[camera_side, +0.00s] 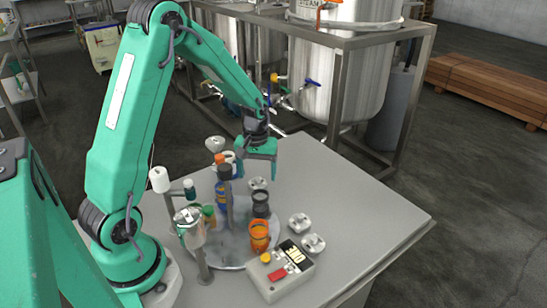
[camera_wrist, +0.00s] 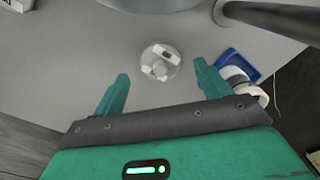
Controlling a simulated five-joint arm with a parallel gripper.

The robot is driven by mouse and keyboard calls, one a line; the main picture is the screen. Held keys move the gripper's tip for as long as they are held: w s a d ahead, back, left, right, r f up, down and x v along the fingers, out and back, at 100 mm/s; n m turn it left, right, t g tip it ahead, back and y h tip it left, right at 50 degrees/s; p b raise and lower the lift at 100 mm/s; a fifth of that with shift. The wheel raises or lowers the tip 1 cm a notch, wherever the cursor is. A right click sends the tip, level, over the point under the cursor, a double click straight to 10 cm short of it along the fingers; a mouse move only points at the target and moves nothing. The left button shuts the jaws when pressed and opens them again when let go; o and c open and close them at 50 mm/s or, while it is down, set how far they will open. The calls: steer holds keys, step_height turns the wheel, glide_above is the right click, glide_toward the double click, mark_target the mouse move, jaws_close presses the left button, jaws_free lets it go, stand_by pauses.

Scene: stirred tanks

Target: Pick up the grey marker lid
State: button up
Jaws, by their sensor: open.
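A small round grey-silver lid (camera_wrist: 160,61) lies flat on the table in the wrist view, between and just beyond my fingertips. My gripper (camera_side: 258,169) points down above the table, open and empty. In the wrist view both fingers of my gripper (camera_wrist: 161,68) are spread, one on each side of the lid, with no contact seen. Two similar lids (camera_side: 299,223) (camera_side: 313,243) lie further right.
A control box (camera_side: 280,271) sits in front. A blue and white object (camera_wrist: 240,68) is close to my right finger. The table's right side is clear.

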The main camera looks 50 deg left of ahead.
mark_target(257, 178)
steer(key=shift+f, duration=1.5)
steer(key=c, duration=1)
